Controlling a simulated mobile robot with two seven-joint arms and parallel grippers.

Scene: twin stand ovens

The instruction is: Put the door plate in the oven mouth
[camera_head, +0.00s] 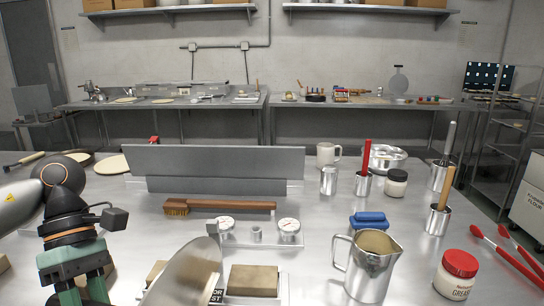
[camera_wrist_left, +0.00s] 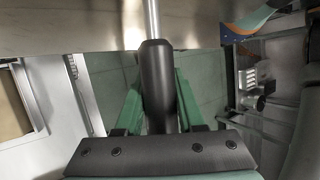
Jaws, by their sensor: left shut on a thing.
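My left gripper (camera_wrist_left: 158,98) is shut on a dark round handle (camera_wrist_left: 157,75) in the left wrist view, one green finger on each side. A metal rod runs from the handle toward a shiny metal surface. In the head view my left gripper (camera_head: 95,290) is at the bottom left, its fingertips cut off by the frame edge. A curved metal plate (camera_head: 185,275), apparently the door plate, stands tilted just right of it, cut off below. Whether the handle joins this plate is not clear. I cannot make out an oven mouth. My right gripper is not in view.
Beside the plate are a partly hidden label (camera_head: 216,296), a brown block (camera_head: 253,280) and two dial gauges (camera_head: 289,226). A brush (camera_head: 220,207) lies before grey upright panels (camera_head: 215,160). A metal pitcher (camera_head: 370,265) and grease jar (camera_head: 456,275) stand right.

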